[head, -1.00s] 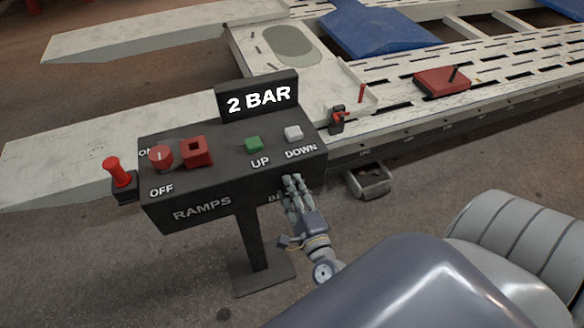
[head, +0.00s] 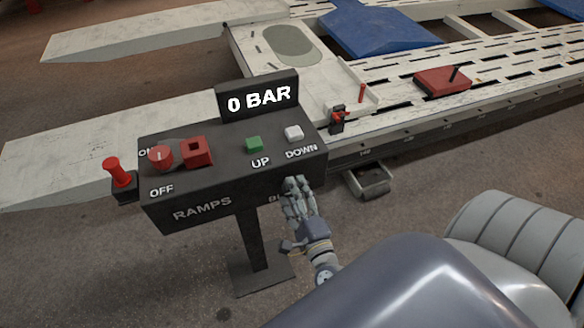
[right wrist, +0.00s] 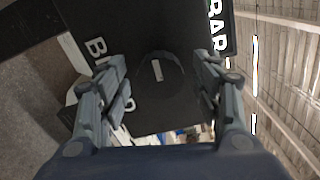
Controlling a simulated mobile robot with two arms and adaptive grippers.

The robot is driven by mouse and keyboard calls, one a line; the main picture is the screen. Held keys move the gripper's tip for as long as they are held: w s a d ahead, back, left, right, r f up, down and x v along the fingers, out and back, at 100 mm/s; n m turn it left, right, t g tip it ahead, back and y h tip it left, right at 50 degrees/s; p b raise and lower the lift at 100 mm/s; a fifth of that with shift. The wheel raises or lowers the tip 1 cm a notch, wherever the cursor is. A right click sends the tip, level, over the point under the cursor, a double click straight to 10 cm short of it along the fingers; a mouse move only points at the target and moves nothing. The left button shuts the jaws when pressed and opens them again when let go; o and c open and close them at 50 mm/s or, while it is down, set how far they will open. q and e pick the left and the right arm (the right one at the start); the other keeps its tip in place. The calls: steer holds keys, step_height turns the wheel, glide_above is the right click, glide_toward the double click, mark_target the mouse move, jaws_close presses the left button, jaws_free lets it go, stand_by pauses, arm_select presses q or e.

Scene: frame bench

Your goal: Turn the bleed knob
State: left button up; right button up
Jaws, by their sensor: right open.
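The bleed knob (right wrist: 172,84) is a dark round knob with a white mark. It shows in the right wrist view on the dark front face of the control box, beside a partly hidden label that begins with B. My right gripper (right wrist: 160,62) is open, with one finger on each side of the knob and a visible gap to each. In the head view the right gripper (head: 294,187) is at the box's front right, and its fingers hide the knob and most of the label. The display (head: 259,98) reads 0 BAR. My left gripper is not in view.
The control box (head: 203,212), marked RAMPS, stands on a post. It carries a red ON/OFF knob (head: 160,157), a red square (head: 196,151), a green UP button (head: 254,144) and a white DOWN button (head: 294,133). A red-topped lever (head: 117,171) is at its left. White ramps lie behind.

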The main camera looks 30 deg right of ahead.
steer(key=v, duration=1)
steer(key=shift+s, duration=0.3)
steer(key=s+a+f+n+g+y, duration=0.25)
steer(key=f+n, duration=0.45)
steer(key=f, duration=0.6)
steer(key=s+a+f+n+g+y, duration=0.3)
steer(key=f+n, duration=0.4)
steer(key=f, duration=0.6)
steer(key=s+d+f+n+g, duration=0.1)
steer(key=s+f+n+g, duration=0.4)
steer(key=s+f, duration=0.4)
steer(key=s+d+f+n+g+h, duration=0.1)
steer(key=s+d+f+n+g, duration=0.1)
steer(key=s+f+n+g, duration=0.4)
steer(key=s+f+n, duration=0.1)
steer(key=s+f, duration=0.2)
steer(key=s, duration=0.2)
steer(key=shift+s+d+f, duration=0.15)
steer(key=shift+d+f, duration=0.05)
steer(key=shift+d, duration=0.15)
